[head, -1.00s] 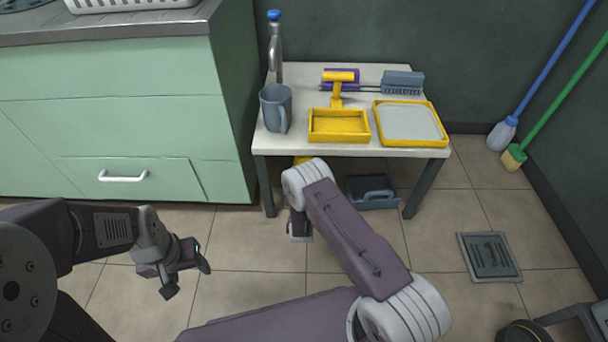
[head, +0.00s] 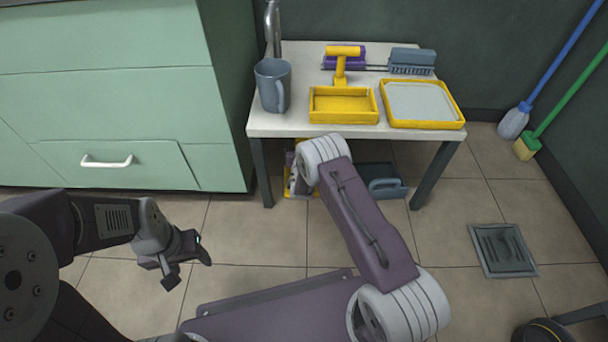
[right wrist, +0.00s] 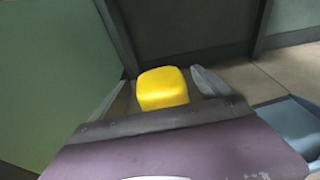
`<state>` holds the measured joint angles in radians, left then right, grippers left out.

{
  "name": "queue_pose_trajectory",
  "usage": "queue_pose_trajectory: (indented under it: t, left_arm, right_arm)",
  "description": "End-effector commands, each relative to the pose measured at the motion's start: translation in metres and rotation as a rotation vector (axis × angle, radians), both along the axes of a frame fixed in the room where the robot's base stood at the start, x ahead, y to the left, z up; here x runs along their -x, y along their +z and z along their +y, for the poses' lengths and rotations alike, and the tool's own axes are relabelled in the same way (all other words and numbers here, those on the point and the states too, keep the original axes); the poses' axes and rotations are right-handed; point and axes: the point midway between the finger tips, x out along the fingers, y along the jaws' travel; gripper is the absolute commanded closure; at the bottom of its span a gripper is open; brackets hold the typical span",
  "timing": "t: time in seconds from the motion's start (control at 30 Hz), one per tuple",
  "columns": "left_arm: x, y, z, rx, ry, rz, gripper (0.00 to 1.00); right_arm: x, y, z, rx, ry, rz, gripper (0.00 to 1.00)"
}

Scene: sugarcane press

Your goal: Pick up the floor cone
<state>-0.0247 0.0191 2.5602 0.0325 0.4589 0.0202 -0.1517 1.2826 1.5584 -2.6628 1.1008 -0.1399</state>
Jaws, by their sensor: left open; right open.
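The yellow floor cone shows in the right wrist view as a rounded yellow block (right wrist: 162,90); its lower part is hidden behind my gripper. My right gripper (right wrist: 166,84) is open, with one finger on each side of the yellow top; I cannot tell if they touch it. In the head view only small yellow patches of the cone (head: 288,188) show under the table, mostly hidden by my right arm. My left gripper (head: 188,270) is open and empty above the floor at the left.
The white table (head: 290,130) stands above the cone, carrying a mug (head: 272,88), yellow trays (head: 343,105) and brushes. A blue-grey dustpan-like item (head: 385,187) lies under it. Green cabinets (head: 120,110) stand at left. A floor drain (head: 503,250) lies at right.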

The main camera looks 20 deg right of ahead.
Motion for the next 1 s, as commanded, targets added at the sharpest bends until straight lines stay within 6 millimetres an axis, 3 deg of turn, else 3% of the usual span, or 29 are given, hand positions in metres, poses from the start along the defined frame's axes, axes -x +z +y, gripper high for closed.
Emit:
queue_pose_trajectory:
  t: [0.03, 0.3, 0.6, 0.63, 1.0]
  left_arm:
    - [0.000, -0.010, 0.000, 0.000, 0.000, 0.000, 0.42]
    - [0.000, -0.008, 0.000, 0.000, 0.000, -0.001, 0.42]
    - [0.000, -0.008, 0.000, 0.000, 0.000, -0.001, 0.42]
    - [0.000, -0.008, 0.000, 0.000, 0.000, -0.001, 0.42]
    - [0.000, 0.000, 0.000, 0.000, 0.000, 0.000, 0.42]
  right_arm:
    - [-0.006, -0.005, -0.002, -0.001, 0.000, -0.003, 0.12]
    - [-0.010, 0.000, -0.002, 0.000, 0.001, 0.001, 0.12]
    - [-0.009, -0.001, -0.002, 0.000, 0.001, 0.001, 0.96]
    - [-0.009, -0.001, -0.002, 0.000, 0.001, 0.001, 1.00]
    - [-0.007, 0.006, -0.001, 0.000, 0.001, -0.002, 1.00]
